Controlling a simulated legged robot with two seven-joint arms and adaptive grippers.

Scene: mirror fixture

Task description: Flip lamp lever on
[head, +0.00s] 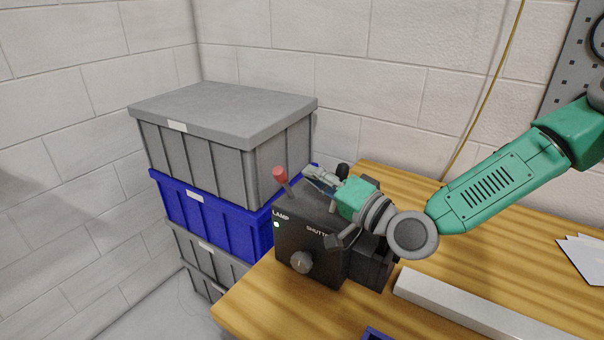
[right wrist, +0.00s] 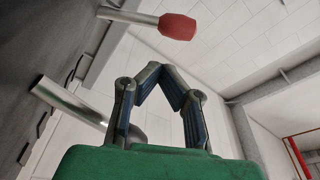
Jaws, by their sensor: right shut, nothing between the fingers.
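The lamp lever (head: 280,176) has a red knob on a metal stem and stands on top of a dark control box (head: 309,272), above the LAMP label and a small pale round light (head: 277,225). My right gripper (head: 309,173) is shut and empty, just right of the red knob, with a small gap seeming to lie between them. In the right wrist view the red-tipped lever (right wrist: 178,27) lies above the shut fingers (right wrist: 170,78), apart from them. My left gripper is not in view.
A second, metal lever (right wrist: 68,102) stands left of the fingers in the right wrist view. The box's front has a knob (head: 302,262). Stacked crates (head: 220,150) stand left of the wooden table (head: 470,255). A pale bar (head: 470,308) lies right of the box.

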